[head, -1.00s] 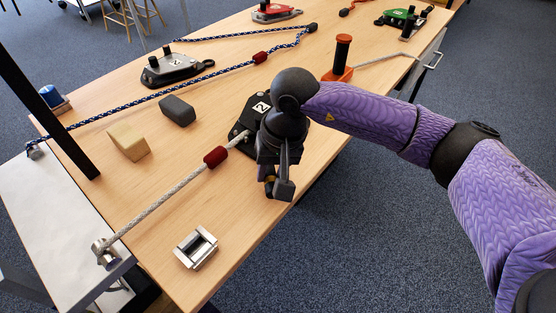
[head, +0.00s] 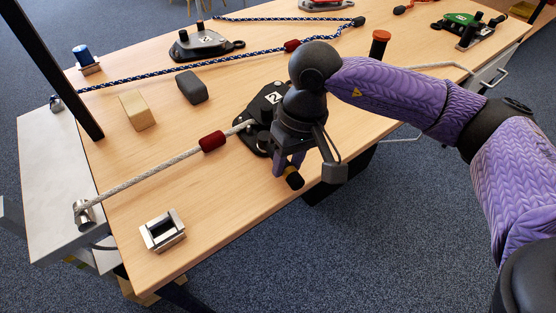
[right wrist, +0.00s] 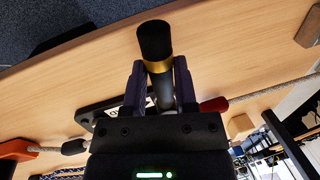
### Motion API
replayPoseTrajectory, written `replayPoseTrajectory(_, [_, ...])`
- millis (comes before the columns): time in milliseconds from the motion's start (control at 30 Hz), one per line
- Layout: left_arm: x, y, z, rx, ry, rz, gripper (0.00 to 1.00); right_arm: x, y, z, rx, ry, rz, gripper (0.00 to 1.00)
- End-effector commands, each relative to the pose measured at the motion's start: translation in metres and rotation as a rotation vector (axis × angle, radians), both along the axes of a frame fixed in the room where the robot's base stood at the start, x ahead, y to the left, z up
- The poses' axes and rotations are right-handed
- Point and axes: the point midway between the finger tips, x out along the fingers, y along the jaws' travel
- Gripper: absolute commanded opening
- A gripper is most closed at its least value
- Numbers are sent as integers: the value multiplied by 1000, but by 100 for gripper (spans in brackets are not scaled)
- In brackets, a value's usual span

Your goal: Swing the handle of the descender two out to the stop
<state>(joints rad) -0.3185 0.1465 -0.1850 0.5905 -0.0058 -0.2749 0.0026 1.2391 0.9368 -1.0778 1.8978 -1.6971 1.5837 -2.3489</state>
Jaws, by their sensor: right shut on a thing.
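The descender two (head: 257,111) is a black plate with a white "2" label on the table, at the end of a pale rope with a red sleeve. My right gripper (head: 304,163) hangs over its right part and hides much of it. The gripper is shut on the descender's handle (head: 293,179), whose black end and yellow band stick out past the jaws near the front table edge. In the right wrist view the handle (right wrist: 155,42) stands between the two fingers (right wrist: 161,85). I cannot see the stop. My left gripper is not in view.
A grey device also marked "2" (head: 203,44) stands further back on the table (head: 205,195). A wooden block (head: 137,111), a dark block (head: 191,87) and a metal frame (head: 163,231) lie to the left. An orange-topped post (head: 379,45) stands behind my arm.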

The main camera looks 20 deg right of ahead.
Motion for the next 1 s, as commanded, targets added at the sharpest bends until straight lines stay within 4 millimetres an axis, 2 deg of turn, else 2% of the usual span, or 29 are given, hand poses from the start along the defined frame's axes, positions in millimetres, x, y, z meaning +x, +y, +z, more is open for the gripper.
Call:
replayPoseTrajectory(467, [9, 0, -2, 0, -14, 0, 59, 0, -3, 1, 1, -4, 5, 0])
replayPoseTrajectory(500, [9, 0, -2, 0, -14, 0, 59, 0, -3, 1, 1, -4, 5, 38])
replayPoseTrajectory(667, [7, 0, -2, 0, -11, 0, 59, 0, -2, 1, 1, -3, 5, 71])
replayPoseTrajectory(900, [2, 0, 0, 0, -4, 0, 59, 0, -3, 2, 1, -2, 7, 71])
replayPoseTrajectory(1000, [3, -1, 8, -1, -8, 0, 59, 0, -5, 19, 2, -6, 6, 71])
